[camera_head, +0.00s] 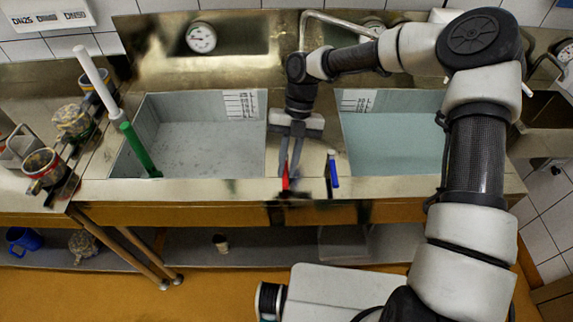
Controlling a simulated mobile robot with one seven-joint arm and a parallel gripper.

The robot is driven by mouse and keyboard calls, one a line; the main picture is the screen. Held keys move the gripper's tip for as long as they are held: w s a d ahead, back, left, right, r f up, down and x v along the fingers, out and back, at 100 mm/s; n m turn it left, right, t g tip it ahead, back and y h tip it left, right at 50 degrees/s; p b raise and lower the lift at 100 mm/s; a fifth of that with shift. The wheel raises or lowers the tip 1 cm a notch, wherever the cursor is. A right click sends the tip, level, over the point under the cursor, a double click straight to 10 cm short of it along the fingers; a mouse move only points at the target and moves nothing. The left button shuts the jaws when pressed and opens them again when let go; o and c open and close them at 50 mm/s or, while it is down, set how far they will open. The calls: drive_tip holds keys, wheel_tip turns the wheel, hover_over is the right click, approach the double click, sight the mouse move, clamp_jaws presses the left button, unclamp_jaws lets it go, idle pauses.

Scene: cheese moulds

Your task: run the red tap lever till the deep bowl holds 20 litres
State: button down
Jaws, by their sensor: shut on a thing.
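The red tap lever (286,177) stands at the front of the steel counter, between two sunken bowls. My gripper (289,168) reaches down from above, its fingers closed on the red lever and partly hiding it. A blue lever (333,169) stands just to the right, apart from my gripper. The left bowl (195,145) looks grey inside, with a marked scale (240,104) on its back wall. The right bowl (395,148) has a blue-green surface and its own scale (357,100). I cannot tell which bowl is the deep one, nor read the levels.
A metal spout pipe (338,23) runs behind my arm. A round gauge (201,38) is on the back panel. A green-and-white stick (137,147) leans in the left bowl. Cups and fittings (44,169) crowd the left counter. A shelf below holds a blue mug (23,240).

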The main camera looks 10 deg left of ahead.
drive_tip(key=c, duration=1.7)
unclamp_jaws()
drive_tip(key=shift+c, duration=0.2)
drive_tip(key=v, duration=1.7)
drive_tip(key=shift+r, duration=0.2)
drive_tip(key=shift+w+d, duration=0.1)
